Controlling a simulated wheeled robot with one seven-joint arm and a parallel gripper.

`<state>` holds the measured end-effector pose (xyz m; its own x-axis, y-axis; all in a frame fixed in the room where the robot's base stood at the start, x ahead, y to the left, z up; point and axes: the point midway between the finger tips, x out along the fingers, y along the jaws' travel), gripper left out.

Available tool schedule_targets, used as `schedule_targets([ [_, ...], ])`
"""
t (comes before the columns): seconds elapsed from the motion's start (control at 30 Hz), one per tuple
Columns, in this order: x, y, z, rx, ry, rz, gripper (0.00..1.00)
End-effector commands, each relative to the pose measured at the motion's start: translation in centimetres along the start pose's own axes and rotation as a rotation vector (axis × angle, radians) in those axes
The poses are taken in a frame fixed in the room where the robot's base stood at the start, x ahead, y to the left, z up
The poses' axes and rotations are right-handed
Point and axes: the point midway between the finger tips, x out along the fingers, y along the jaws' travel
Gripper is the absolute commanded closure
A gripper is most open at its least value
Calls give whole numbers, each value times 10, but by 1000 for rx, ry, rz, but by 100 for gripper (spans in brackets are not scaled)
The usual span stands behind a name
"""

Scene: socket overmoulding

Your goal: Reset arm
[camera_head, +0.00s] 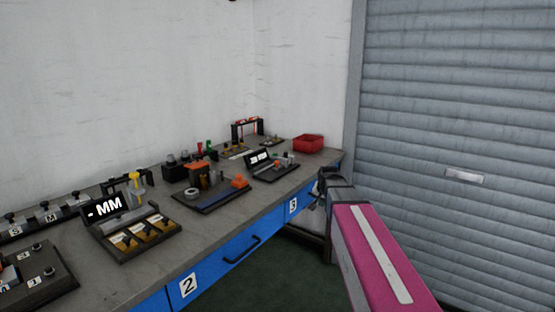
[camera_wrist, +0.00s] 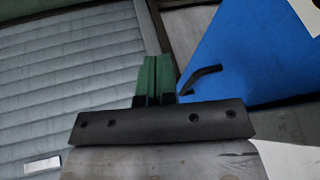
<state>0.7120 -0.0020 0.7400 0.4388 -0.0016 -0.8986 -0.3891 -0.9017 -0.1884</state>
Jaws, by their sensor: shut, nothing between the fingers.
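My gripper (camera_head: 318,190) is at the end of my pink arm, beside the front edge of the workbench (camera_head: 140,281) near the drawer marked 3. In the wrist view its two green fingers (camera_wrist: 155,65) are together, with nothing visible between them. The fingers point toward the area beside a blue drawer front (camera_wrist: 235,65) and its dark handle (camera_wrist: 202,78). In the head view the fingertips are small and dark, partly hidden by the wrist.
The bench carries a display stand (camera_head: 105,207), an orange-topped fixture (camera_head: 198,176), a second display unit (camera_head: 260,160) and a red bin (camera_head: 308,143). A grey roller shutter (camera_head: 460,120) stands at right. Green floor (camera_head: 270,270) is open below the bench front.

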Motion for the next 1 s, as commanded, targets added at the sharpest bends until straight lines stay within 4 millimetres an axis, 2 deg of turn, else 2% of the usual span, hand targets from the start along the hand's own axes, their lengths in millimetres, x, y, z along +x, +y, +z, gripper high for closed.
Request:
schedule_targets([
  [0.03,8,14,29,-35,-37,17,100],
  [0.3,39,70,150,-243,-239,79,100],
  [0.4,43,90,191,-314,-311,91,100],
  [0.5,46,105,223,-372,-370,97,100],
  [0.6,46,115,244,-411,-412,99,100],
  [0.7,47,120,255,-434,-435,99,100],
  [1.0,47,121,257,-441,-442,98,100],
])
